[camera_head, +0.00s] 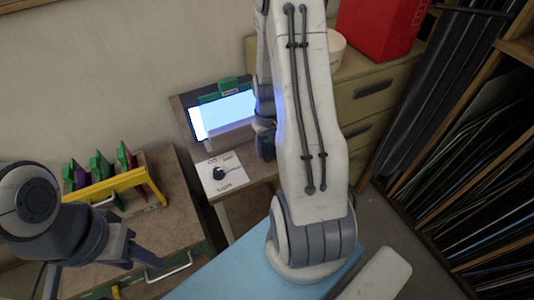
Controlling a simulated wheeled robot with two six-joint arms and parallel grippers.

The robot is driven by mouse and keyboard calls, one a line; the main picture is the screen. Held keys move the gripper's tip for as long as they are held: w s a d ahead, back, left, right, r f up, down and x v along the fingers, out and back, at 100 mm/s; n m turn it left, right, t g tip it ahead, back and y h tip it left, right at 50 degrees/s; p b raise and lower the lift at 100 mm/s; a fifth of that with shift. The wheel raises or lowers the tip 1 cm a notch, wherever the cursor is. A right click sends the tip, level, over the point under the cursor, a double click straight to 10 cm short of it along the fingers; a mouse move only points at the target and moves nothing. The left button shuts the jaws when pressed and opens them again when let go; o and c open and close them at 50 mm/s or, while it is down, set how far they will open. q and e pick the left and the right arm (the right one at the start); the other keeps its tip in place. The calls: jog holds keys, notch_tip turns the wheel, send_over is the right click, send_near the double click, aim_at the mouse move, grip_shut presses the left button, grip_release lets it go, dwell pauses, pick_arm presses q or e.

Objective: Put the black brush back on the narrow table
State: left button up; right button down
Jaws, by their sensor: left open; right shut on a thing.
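The black brush cannot be made out for certain. A small black object (219,173) lies on a white printed sheet (232,180); I cannot tell what it is. The sheet lies on a narrow brown table (262,172) below a lit panel (222,113). My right arm reaches over this table's right side. My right gripper (265,140) shows only as dark parts beside the panel, mostly behind my own arm. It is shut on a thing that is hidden. My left gripper (135,255) is open and empty, over the front of the left cabinet.
A yellow rack (115,187) with coloured glass pieces stands on the left cabinet (185,220). A red box (380,28) and a round white container (336,48) stand on the drawer unit (370,92) at the back right. Shelves of dark sheets (480,165) line the right side.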

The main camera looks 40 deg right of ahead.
aim_at(267, 141)
jog(key=shift+f+p, duration=0.4)
jog(key=shift+f, duration=1.7)
jog(key=shift+c, duration=1.3)
grip_release()
notch_tip(267, 141, up, 12)
jog(key=shift+r+b, duration=0.1)
jog(key=shift+b, duration=0.7)
jog(key=a+r+n, duration=0.2)
jog(key=a+r, duration=0.1)
jog(key=a, duration=0.6)
jog(key=a+r+n, duration=0.2)
jog(key=a+r, duration=0.1)
jog(key=a, duration=0.5)
jog(key=s+a+r+n, duration=0.2)
jog(key=s+a+n, duration=0.1)
jog(key=s+a, duration=0.4)
jog(key=s+a+r+n+y, duration=0.1)
jog(key=s+a+r+n, duration=0.1)
jog(key=s+a, duration=0.5)
jog(key=shift+s+n, duration=0.5)
jog(key=shift+s, duration=0.45)
